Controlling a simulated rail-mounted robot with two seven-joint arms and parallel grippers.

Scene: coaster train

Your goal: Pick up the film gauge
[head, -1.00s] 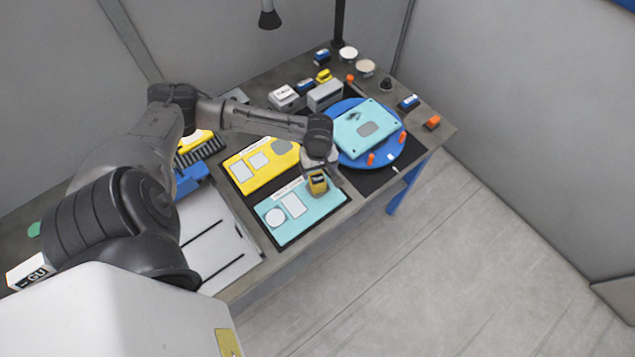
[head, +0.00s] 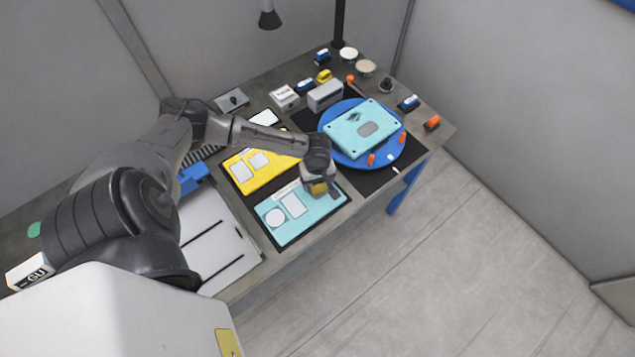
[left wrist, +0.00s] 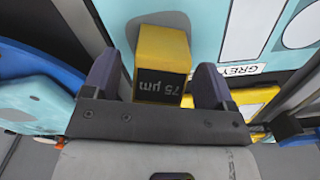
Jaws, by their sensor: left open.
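The film gauge is a yellow block with a black label reading "75 µm". In the left wrist view the film gauge (left wrist: 163,55) stands between the two dark fingers of my left gripper (left wrist: 157,72). The fingers are open, with a gap visible on each side of the block. In the head view the film gauge (head: 318,188) shows only partly, under my left gripper (head: 322,187), at the upper right of the light-blue card (head: 298,218). The gripper hides the rest of it. My right gripper is not in view.
A yellow card (head: 275,172) lies just behind the light-blue one. A blue turntable (head: 345,152) carrying a light-blue plate (head: 362,128) is close to the right. Small blocks and discs stand along the table's back. A white tray (head: 215,235) lies left.

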